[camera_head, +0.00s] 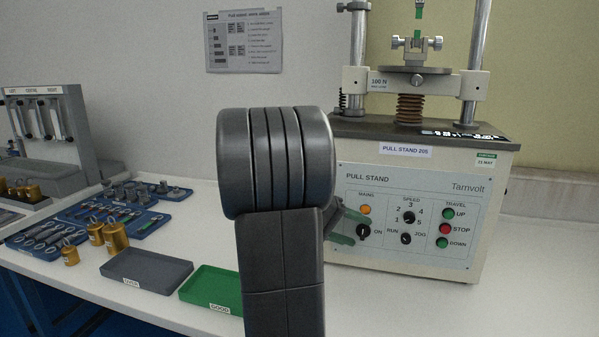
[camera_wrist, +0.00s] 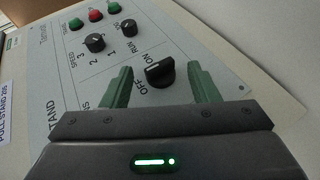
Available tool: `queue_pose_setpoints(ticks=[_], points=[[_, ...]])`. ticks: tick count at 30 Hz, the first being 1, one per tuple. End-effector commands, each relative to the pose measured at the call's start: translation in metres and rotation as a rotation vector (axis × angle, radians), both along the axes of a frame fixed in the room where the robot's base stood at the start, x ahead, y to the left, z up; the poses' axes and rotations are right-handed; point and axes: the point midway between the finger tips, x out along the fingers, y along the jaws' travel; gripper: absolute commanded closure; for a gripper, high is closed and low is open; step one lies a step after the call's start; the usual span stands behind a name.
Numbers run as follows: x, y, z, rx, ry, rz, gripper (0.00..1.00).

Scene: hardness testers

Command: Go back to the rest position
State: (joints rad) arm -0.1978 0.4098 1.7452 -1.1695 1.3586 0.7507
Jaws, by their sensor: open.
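My gripper (camera_wrist: 160,70) is open, its two green fingers one on each side of the black OFF/ON knob (camera_wrist: 160,73) of the pull stand. The knob lies between the fingers with a gap visible on both sides. In the head view, my gripper (camera_head: 354,226) is mostly hidden behind my dark arm; a green finger shows beside the mains knob (camera_head: 363,232). The pull stand (camera_head: 420,175) is a pale box with a blue-grey panel. Its orange mains lamp (camera_head: 365,210) is above the knob.
Speed (camera_head: 408,217) and run/jog (camera_head: 405,239) knobs and the stop button (camera_head: 445,229) are right of the mains knob. Grey (camera_head: 147,285) and green (camera_head: 192,291) trays, brass weights (camera_head: 115,237) and blue tool trays (camera_head: 48,250) lie left. The bench front right is clear.

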Motion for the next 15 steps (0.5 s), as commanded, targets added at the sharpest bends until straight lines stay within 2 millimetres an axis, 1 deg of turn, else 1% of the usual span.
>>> queue_pose_setpoints(ticks=[1, 15], points=[[-0.0003, -0.0011, 0.0074, 0.034, -0.011, -0.001, 0.45], [-0.002, -0.0066, 0.0139, 0.329, -0.095, -0.001, 0.45]])
